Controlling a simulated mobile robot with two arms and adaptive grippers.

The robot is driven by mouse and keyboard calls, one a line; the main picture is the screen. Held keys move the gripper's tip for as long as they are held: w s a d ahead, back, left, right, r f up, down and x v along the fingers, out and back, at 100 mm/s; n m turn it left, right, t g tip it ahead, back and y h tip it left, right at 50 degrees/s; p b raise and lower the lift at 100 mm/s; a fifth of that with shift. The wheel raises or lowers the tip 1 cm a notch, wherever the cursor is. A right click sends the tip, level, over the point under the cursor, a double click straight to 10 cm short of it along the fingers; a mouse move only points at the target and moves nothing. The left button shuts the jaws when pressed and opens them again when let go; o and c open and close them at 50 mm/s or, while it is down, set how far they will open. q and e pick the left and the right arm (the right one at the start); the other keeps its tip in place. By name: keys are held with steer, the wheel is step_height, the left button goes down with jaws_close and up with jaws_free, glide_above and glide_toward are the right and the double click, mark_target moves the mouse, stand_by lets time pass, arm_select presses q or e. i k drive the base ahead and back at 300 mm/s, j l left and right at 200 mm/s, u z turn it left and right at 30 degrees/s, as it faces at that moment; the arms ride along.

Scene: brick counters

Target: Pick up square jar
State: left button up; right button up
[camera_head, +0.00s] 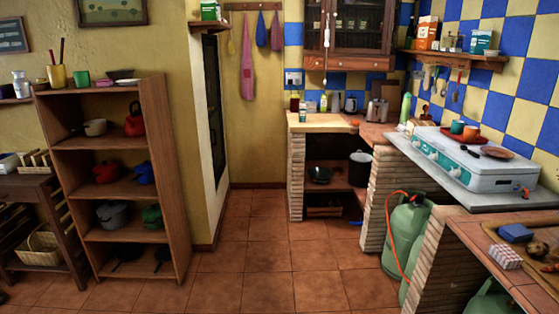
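I cannot make out for certain which object is the square jar. Several small containers stand on the back counter, among them a dark bottle (294,101), a small green-and-white container (303,112) and a light bottle (335,101). They are too small to tell their shape. More small jars (452,43) stand on the upper right wall shelf (455,58). Neither of my grippers is in view.
A wooden bookshelf (149,90) with pots stands at left. A stove (470,157) sits on the right counter, with green gas cylinders (403,236) and an orange hose below. The tiled floor (265,245) is clear in the middle. A brick-sided counter (297,165) stands at the back.

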mark_target(457, 44)
steer(key=i+l, duration=0.2)
steer(key=i, duration=0.3)
steer(key=i+l, duration=0.2)
steer(key=i, duration=0.3)
steer(key=i+l, duration=0.2)
steer(key=i, duration=0.3)
steer(key=i+l, duration=0.2)
steer(key=i, duration=0.3)
steer(key=i+l+z, duration=0.1)
steer(key=i, duration=0.4)
steer(key=i+l, duration=0.25)
steer(key=i, duration=0.25)
steer(key=z, duration=1.3)
